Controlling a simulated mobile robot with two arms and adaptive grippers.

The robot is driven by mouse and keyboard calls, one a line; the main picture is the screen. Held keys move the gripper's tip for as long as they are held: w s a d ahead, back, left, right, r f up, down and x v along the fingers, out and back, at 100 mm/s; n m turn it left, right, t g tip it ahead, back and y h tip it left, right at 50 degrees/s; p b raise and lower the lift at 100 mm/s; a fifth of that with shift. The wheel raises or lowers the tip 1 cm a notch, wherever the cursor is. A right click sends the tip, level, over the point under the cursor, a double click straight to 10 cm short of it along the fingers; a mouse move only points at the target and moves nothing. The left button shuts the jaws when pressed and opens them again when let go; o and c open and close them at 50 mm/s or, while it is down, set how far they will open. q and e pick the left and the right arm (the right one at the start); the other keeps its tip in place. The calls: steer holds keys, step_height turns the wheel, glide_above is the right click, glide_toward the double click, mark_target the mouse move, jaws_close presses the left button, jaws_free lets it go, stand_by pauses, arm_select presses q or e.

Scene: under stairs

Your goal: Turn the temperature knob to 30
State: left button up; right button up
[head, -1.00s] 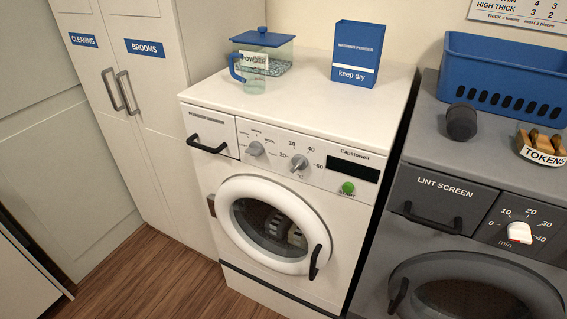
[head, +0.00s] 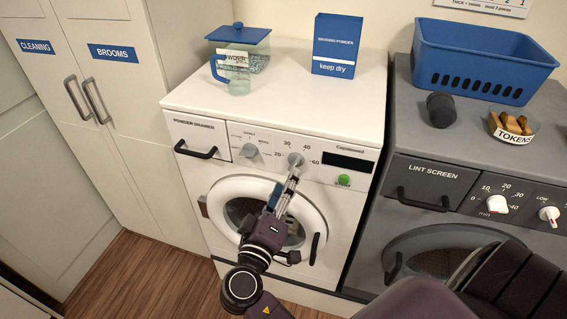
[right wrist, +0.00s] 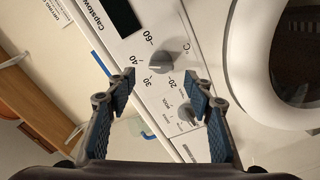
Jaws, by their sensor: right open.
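The temperature knob (head: 296,160) is a small grey knob on the white washing machine's panel (head: 232,139), with 20, 30, 40 and 60 printed around it. My right gripper (head: 291,179) is just below and in front of it in the head view, partly covering the panel. In the right wrist view, the fingers (right wrist: 160,88) are open and empty, and the knob (right wrist: 160,63) shows beyond the gap between their tips. The fingers look apart from the knob. Which number its pointer faces is hard to tell. My left gripper is not in view.
A second grey knob (head: 250,151) sits left of it, and a green button (head: 343,180) lower right. A blue-lidded powder tub (head: 255,42), a clear jug (head: 238,80) and a blue box (head: 336,45) stand on the washer. A grey dryer (head: 420,150) stands right.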

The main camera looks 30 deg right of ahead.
mark_target(294, 163)
steer(key=p+x, duration=0.2)
steer(key=x, duration=0.5)
steer(key=shift+f, duration=0.1)
steer(key=c, duration=1.2)
